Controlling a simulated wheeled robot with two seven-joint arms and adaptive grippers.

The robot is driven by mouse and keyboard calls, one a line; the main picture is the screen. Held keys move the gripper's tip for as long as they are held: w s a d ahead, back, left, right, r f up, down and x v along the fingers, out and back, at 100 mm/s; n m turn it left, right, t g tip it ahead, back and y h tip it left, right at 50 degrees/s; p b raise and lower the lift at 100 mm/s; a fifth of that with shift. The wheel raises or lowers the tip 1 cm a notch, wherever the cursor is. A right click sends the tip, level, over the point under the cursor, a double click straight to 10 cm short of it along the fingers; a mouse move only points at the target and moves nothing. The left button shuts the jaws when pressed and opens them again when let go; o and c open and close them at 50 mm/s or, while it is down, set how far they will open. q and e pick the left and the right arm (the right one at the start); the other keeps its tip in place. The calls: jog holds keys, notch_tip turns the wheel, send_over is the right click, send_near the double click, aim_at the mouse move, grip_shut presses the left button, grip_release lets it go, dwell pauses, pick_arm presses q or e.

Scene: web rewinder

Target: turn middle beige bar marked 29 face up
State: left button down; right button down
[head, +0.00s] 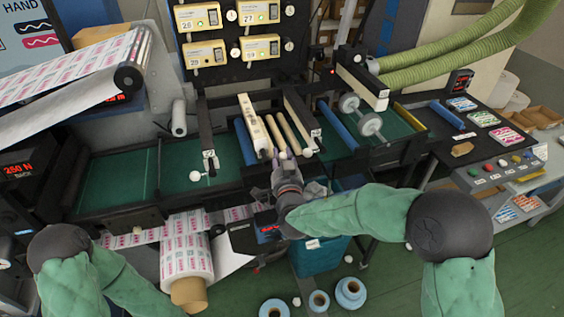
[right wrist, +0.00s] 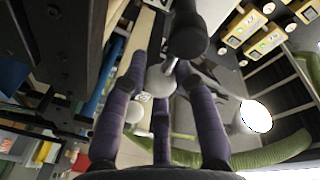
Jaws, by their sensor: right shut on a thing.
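A thick beige bar (head: 250,122) runs front to back near the middle of the rewinder, between two dark arms. I cannot read a 29 on it; its near end is beside my right gripper. My right gripper (head: 280,158), with purple fingers, is at that near end. In the right wrist view the fingers are closed around a white ball knob (right wrist: 161,80) beside a dark cylindrical end (right wrist: 188,36). Only the left arm's sleeve and dark joint show at the lower left; its gripper is out of view.
Two thinner beige rods (head: 290,133) lie just right of the bar. Dark arms stand left (head: 206,130) and right (head: 299,118). A panel above carries several beige boxes, one marked 29 (head: 207,54). A printed roll (head: 186,245) sits below left. Green trough floor (head: 205,155) shows at left.

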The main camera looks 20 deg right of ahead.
pick_arm(q)
jog(key=shift+f, duration=0.35)
pick_arm(e)
jog(key=shift+f, duration=0.2)
jog(key=c, duration=1)
grip_release()
jog(key=shift+d, duration=0.15)
jog(key=shift+s, duration=0.15)
jog(key=shift+s, duration=0.3)
jog(key=s, duration=0.3)
jog(key=s+a, duration=0.1)
jog(key=s, duration=0.7)
jog(key=shift+a+r, duration=0.2)
jog(key=shift+a, duration=0.15)
jog(key=shift+f, duration=0.1)
